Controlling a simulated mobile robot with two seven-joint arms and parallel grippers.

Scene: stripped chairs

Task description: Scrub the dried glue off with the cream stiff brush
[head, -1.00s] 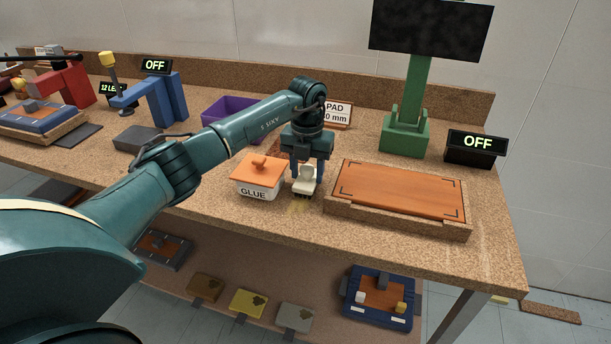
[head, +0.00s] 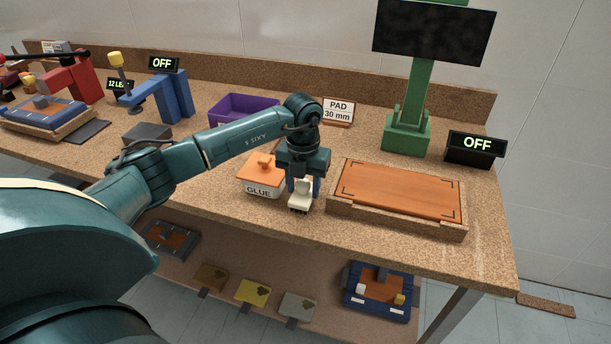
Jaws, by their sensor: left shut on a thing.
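My left gripper (head: 304,184) is shut on the cream brush (head: 301,196), in the middle of the head view. The brush is upright with its dark bristles pointing down at the bench top, close to the bench's front edge. I cannot tell for certain whether the bristles touch the surface. No dried glue shows clearly now; the spot under the brush is hidden by it. My right gripper is not in view.
A white GLUE tub (head: 262,191) with an orange lid stands just left of the brush. A cork-edged tray with an orange panel (head: 400,188) lies to the right. A purple bin (head: 240,107) and a PAD sign (head: 338,111) stand behind. The lower shelf holds several pieces.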

